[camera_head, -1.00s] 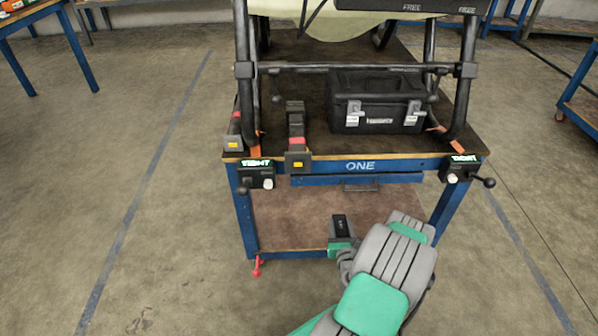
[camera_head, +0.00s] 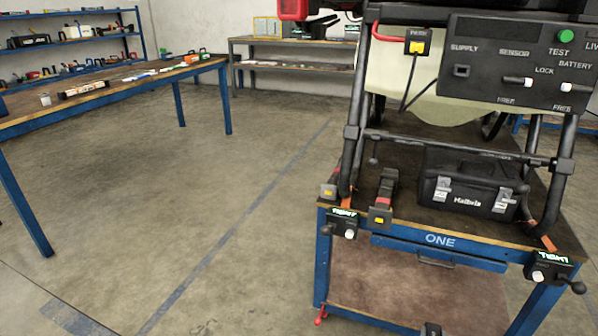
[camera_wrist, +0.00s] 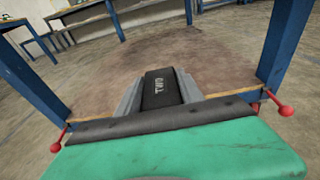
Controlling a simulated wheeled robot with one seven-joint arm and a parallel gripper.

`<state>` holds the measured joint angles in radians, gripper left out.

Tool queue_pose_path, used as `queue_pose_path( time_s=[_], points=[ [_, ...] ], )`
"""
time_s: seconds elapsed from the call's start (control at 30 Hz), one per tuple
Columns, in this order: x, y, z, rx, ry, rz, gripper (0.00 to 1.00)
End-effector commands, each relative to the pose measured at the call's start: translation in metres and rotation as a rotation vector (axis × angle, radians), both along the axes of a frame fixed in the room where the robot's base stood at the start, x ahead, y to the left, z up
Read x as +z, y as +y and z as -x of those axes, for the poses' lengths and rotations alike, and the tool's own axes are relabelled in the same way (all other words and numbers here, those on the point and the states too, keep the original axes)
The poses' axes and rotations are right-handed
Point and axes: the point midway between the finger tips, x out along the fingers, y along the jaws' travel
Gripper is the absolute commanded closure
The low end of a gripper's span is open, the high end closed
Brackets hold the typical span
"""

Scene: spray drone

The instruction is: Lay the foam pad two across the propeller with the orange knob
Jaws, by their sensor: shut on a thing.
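My gripper (camera_wrist: 160,78) shows in the wrist view, its grey fingers closed on both sides of a dark block marked TWO, the foam pad two (camera_wrist: 162,90). The pad is held out ahead of my green wrist, above the floor and in front of a blue-legged cart. In the head view only a small dark tip shows at the bottom edge, and the rest of my gripper is out of frame. No propeller with an orange knob can be made out in either view; the top of the machine on the cart is cut off.
The cart marked ONE (camera_head: 440,240) carries a black frame (camera_head: 352,150), a black toolbox (camera_head: 470,192) and a switch panel (camera_head: 520,70). Lever clamps (camera_head: 343,224) jut from its front edge. A blue-edged table (camera_head: 120,95) stands at left. The floor between is clear.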

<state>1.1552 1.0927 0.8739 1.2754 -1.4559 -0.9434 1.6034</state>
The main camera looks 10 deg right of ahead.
Motion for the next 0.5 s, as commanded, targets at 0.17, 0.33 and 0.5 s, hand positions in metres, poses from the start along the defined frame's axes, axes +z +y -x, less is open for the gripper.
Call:
queue_pose_path(
  time_s=[0.17,0.33,0.5],
  points=[
    [0.012,0.015,-0.004,0.033,0.001,-0.001,0.92],
    [0.032,0.028,-0.006,0.067,0.0,0.0,0.92],
    [0.059,0.048,-0.009,0.113,0.0,0.001,0.92]
  ],
)
